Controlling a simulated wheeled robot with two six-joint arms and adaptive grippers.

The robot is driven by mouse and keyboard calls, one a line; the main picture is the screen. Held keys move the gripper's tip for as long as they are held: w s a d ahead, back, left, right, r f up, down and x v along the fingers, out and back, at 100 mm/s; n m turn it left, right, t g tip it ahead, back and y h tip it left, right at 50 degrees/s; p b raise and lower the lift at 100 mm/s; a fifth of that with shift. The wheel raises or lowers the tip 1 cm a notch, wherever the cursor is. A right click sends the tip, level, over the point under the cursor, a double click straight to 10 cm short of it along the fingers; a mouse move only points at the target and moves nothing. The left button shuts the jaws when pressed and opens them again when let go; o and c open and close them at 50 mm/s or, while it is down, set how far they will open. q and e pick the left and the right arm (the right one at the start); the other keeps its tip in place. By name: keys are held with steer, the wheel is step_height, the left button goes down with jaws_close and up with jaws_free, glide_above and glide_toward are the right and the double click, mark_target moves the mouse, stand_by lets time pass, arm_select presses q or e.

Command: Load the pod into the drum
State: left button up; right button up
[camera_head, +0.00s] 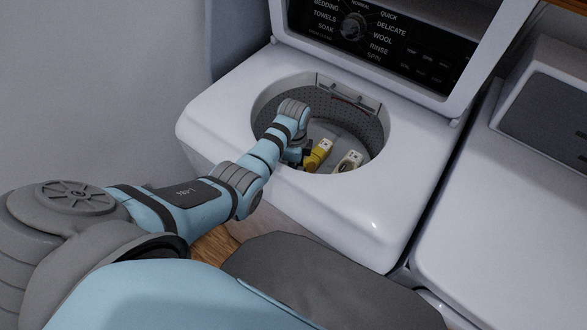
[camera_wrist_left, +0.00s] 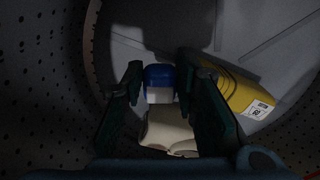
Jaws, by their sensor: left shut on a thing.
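My left arm reaches into the open drum (camera_head: 372,125) of the left-hand machine. My left gripper (camera_head: 292,155) is inside the drum, mostly hidden by my own wrist in the head view. In the left wrist view, the left gripper (camera_wrist_left: 160,76) is shut on a small blue and white thing, which looks like the pod (camera_wrist_left: 159,84). The pod sits between the two dark fingers, with the drum floor beyond. It is hidden in the head view. I cannot tell whether it touches the floor. My right gripper is not in view.
A yellow package (camera_head: 319,153) and a pale package (camera_head: 349,161) are in the drum. The yellow package lies right of the fingers in the wrist view (camera_wrist_left: 244,94). A cream thing (camera_wrist_left: 166,128) shows between the fingers. The drum rim surrounds my wrist; the lid stands open.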

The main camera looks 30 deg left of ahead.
arm_select(q)
steer(key=shift+w+f, duration=0.3)
steer(key=shift+f, duration=0.05)
steer(key=shift+s+f, duration=0.1)
steer(key=shift+f, duration=0.1)
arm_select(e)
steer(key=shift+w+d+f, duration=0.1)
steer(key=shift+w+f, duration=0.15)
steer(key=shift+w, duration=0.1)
arm_select(q)
steer(key=shift+f, duration=0.1)
steer(key=o, duration=0.7)
steer(key=shift+o, duration=0.9)
